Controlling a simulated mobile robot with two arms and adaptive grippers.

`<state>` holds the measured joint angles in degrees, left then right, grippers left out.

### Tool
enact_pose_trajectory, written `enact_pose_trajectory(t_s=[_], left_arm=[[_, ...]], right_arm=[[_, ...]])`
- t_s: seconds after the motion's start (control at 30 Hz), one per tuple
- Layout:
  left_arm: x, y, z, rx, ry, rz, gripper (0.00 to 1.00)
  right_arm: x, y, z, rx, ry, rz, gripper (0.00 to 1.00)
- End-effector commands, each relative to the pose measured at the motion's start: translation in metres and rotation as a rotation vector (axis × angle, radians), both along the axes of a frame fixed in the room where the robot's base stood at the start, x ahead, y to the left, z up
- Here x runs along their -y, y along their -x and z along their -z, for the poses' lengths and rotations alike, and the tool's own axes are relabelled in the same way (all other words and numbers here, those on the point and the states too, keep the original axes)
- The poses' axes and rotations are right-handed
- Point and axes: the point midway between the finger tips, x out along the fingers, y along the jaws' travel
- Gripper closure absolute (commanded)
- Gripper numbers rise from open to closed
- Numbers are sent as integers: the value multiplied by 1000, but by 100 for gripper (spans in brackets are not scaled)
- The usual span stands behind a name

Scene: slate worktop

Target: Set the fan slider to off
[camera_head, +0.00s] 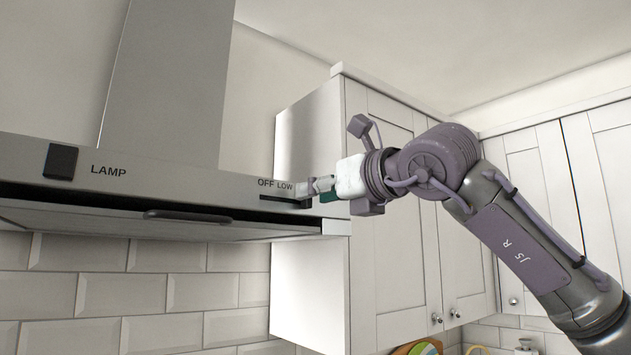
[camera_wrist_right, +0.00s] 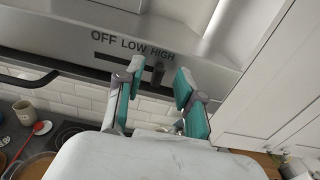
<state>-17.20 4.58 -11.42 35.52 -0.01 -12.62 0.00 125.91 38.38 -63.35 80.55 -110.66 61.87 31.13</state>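The range hood (camera_head: 190,186) has a dark fan slider slot (camera_head: 283,202) at the right of its front, below the words OFF and LOW. In the right wrist view the dark slider knob (camera_wrist_right: 157,73) stands at the slot's right end, below HIGH. My right gripper (camera_wrist_right: 158,80) is open, with the knob between its two teal-padded fingers; gaps show on both sides. In the head view my right gripper (camera_head: 318,190) is close to the hood's right end and hides the knob and the word HIGH. My left gripper is not in view.
A dark lamp switch (camera_head: 61,162) is at the left of the hood front. A dark bar (camera_head: 187,216) runs under the hood. White cabinets (camera_head: 402,250) stand close on the right. A mug (camera_wrist_right: 24,112) and a pan (camera_wrist_right: 30,166) are on the worktop below.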

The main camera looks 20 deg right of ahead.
Motion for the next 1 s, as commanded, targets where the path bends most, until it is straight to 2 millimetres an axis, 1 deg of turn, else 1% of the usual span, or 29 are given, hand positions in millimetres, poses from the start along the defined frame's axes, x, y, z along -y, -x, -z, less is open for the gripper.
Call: enact_pose_trajectory(t_s=[0.03, 0.13, 0.43, 0.57, 0.6, 0.67, 1.0], left_arm=[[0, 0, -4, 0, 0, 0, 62], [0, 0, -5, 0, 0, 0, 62], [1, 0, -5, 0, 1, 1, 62], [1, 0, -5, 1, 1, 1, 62], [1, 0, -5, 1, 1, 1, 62], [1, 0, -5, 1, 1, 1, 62], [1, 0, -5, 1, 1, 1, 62]], right_arm=[[-2, -5, -1, -2, 1, 0, 62], [-3, -10, 0, -1, 0, 1, 62], [-4, -12, 1, 0, 0, 1, 62], [-4, -11, 1, 0, 0, 1, 84], [-4, -11, 1, 0, 0, 0, 91], [-4, -11, 1, 0, 0, 0, 100], [-4, -11, 1, 1, 0, 1, 100]])
